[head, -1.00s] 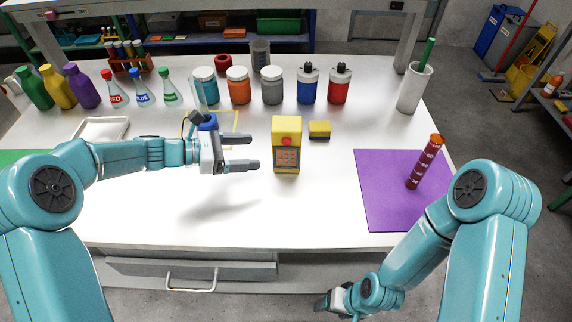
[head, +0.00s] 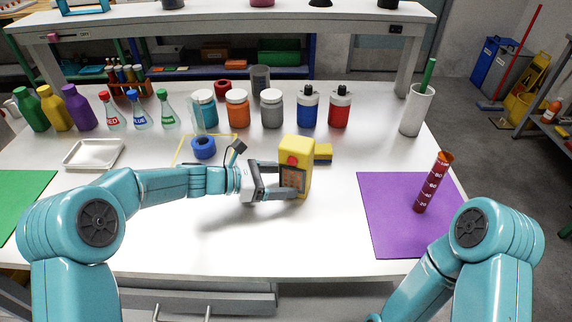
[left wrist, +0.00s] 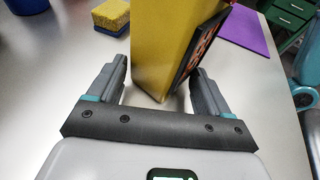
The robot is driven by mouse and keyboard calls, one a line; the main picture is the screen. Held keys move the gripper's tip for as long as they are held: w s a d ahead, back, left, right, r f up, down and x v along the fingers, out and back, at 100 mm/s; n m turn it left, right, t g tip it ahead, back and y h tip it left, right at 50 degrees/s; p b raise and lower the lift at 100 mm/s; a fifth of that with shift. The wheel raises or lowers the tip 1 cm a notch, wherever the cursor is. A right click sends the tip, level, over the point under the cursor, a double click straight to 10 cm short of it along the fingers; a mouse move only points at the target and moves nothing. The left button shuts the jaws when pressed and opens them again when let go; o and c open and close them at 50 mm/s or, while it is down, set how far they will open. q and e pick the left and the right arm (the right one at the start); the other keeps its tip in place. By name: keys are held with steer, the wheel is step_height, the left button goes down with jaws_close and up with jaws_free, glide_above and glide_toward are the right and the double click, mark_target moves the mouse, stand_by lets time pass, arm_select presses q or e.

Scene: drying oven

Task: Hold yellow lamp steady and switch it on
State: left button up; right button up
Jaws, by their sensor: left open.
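The yellow lamp (head: 305,148) is a yellow box with a red button on its upper front and a dark panel with an orange grid below. It stands on the white table, turned at an angle; I cannot tell whether it leans. My left gripper (head: 284,180) is open at its lower part, with one finger across the front and the other largely hidden behind it. In the left wrist view the lamp (left wrist: 160,45) stands between the spread fingers (left wrist: 160,78), with a gap showing at the left finger. My right gripper is out of view.
A yellow and dark sponge (head: 323,152) lies just behind the lamp. A blue ring (head: 204,148) and a white tray (head: 94,165) lie to the left. A purple mat (head: 385,205) with a red cylinder (head: 432,185) is right. Jars and bottles line the back. The table front is clear.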

arm_select(q)
steer(key=shift+d+f, duration=0.1)
steer(key=shift+d, duration=0.2)
steer(key=c, duration=0.6)
stand_by(1.3)
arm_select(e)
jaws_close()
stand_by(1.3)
